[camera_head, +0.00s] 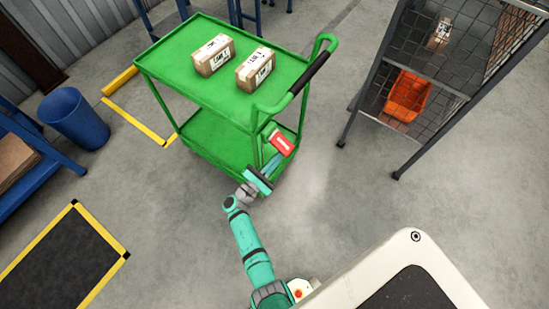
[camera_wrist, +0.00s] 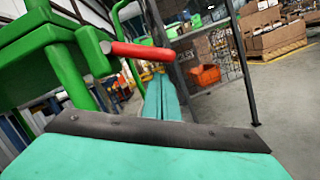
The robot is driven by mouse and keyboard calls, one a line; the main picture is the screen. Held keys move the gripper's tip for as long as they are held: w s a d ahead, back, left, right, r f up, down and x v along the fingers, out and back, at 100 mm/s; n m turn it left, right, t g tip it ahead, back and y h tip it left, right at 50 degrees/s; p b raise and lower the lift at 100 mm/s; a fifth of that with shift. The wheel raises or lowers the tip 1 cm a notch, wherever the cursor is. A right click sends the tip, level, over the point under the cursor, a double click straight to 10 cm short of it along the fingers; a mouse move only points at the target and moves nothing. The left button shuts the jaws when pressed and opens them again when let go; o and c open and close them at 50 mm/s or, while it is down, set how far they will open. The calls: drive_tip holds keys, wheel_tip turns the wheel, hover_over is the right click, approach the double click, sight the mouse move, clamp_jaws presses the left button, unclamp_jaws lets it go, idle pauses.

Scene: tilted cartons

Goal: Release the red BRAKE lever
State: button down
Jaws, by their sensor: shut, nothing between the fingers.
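The green cart (camera_head: 205,92) stands in the middle of the head view, with a red piece with white marking (camera_head: 283,143) on its near right corner. In the wrist view the red lever (camera_wrist: 143,51) sticks out sideways to the right from a green post of the cart, roughly level. My gripper (camera_head: 271,161) is at that corner, just below the red piece in the head view. In the wrist view my gripper's teal fingers (camera_wrist: 161,92) are together and empty, their tips just under the lever in the picture. Whether they touch it I cannot tell.
A dark wire rack (camera_head: 367,101) with an orange bin (camera_head: 408,96) stands to the right. A blue bin (camera_head: 74,118) stands left. The floor between cart and rack is clear.

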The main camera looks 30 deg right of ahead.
drive_tip(key=shift+s+d+r, duration=0.2)
drive_tip(key=shift+s+r, duration=0.1)
drive_tip(key=shift+r, duration=0.2)
